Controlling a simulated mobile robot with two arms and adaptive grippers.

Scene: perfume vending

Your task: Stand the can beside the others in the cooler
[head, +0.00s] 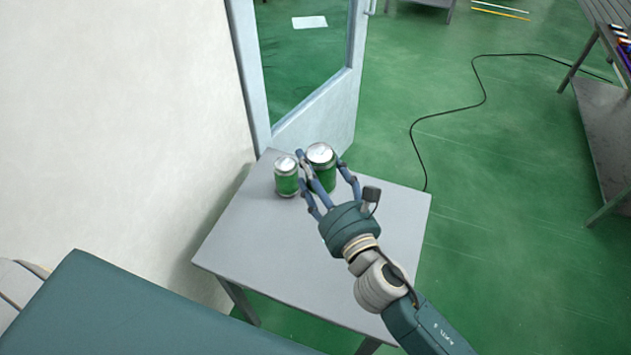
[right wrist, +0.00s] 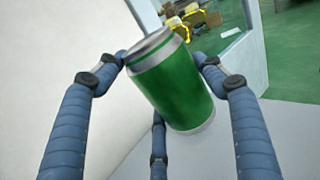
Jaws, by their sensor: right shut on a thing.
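A green can with silver ends (head: 320,155) is between the fingers of my right gripper (head: 322,173), over the back of the grey table (head: 310,245). In the right wrist view the held can (right wrist: 178,90) fills the middle, with my blue fingers around it. I cannot tell whether its base touches the tabletop. A second, similar green can (head: 287,177) stands upright on the table just left of the held one; a fingertip is close to it. No cooler with other cans is in the head view. My left gripper is not in view.
A pale-framed glass door (head: 357,85) stands right behind the table, and a white wall (head: 120,110) is on the left. The table's front and right are clear. A black cable (head: 484,95) lies on the green floor. A bench (head: 600,110) is at far right.

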